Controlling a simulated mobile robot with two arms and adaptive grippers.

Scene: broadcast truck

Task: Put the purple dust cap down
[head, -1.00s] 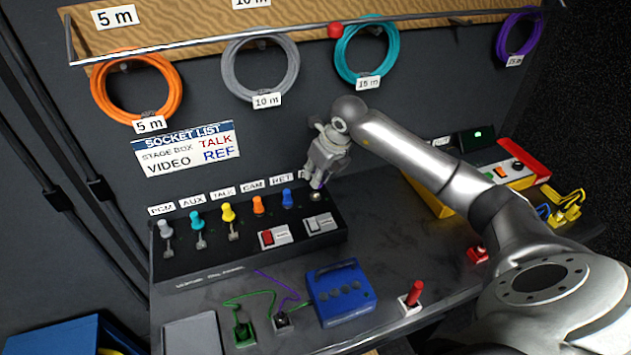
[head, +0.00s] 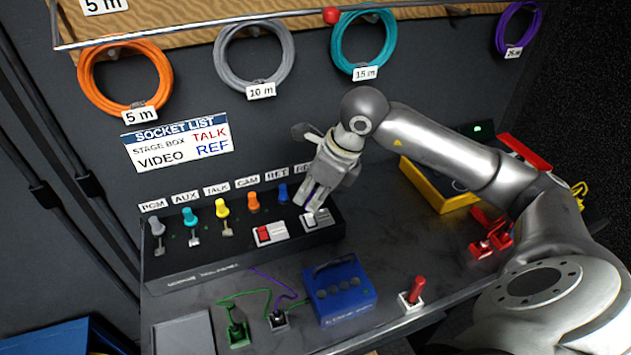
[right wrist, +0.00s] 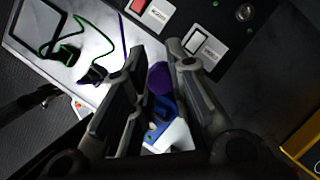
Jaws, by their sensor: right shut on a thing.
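The purple dust cap (right wrist: 160,78) sits between the fingers of my right gripper (right wrist: 158,100) in the right wrist view. In the head view my right gripper (head: 314,203) points down over the right end of the black socket panel (head: 195,268), near the white switch, with a little purple (head: 312,194) showing between its fingers. The gripper is shut on the cap, which appears to be held above the panel. A bare round socket (right wrist: 245,12) shows at the top of the right wrist view. My left gripper is not in view.
The panel carries several coloured caps, such as the yellow one (head: 222,208), and a red switch (head: 270,234). A blue box (head: 340,292), green plug (head: 237,334) and red-handled switch (head: 413,292) stand in front. Bare grey desk (head: 385,240) lies right of the panel.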

